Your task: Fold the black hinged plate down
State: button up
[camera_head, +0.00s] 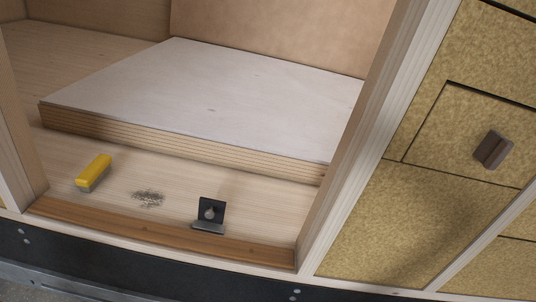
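The black hinged plate (211,211) stands upright on the pale wooden floor, just behind the brown wooden sill. A small grey knob shows on its face. A flat grey base part (208,228) lies in front of its lower edge. My gripper does not show in the head camera view, so its place relative to the plate cannot be seen.
A yellow brush-like block (94,172) and a patch of dark specks (148,198) lie left of the plate. A thick white-topped board (210,95) lies behind. A wooden post (365,130) and a panel with a brown handle (493,149) stand right.

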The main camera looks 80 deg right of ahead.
aim_at(211, 210)
jog(key=l+z, duration=0.15)
jog(key=z, duration=1.2)
jog(key=i+j, duration=0.3)
jog(key=i, duration=0.2)
jog(key=i+j+u, duration=0.15)
jog(key=i+j, duration=0.15)
jog(key=i, duration=0.2)
